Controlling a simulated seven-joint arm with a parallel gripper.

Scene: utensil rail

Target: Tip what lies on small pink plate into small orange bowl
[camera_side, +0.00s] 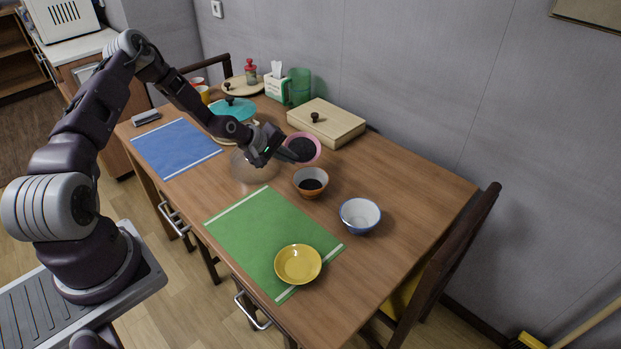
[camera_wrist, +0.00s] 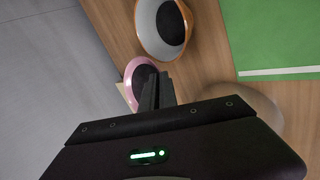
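The small pink plate (camera_side: 318,143) is at my gripper (camera_side: 291,156), beyond the orange bowl in the side view. Dark stuff covers the middle of the plate. In the wrist view the plate (camera_wrist: 131,71) shows as a narrow oval, tilted relative to the bowl. My gripper's fingers (camera_wrist: 157,90) look close together at the plate's near rim, shut on it; the exact contact is hidden. The small orange bowl (camera_side: 310,194) stands upright on the table, white inside, with dark stuff at its bottom. It also shows in the wrist view (camera_wrist: 148,38), beside the plate.
A clear glass-like dome or bowl (camera_side: 252,170) stands under my wrist. A blue-white bowl (camera_side: 360,215), yellow plate (camera_side: 298,264) and green mat (camera_side: 260,235) are nearer the camera.

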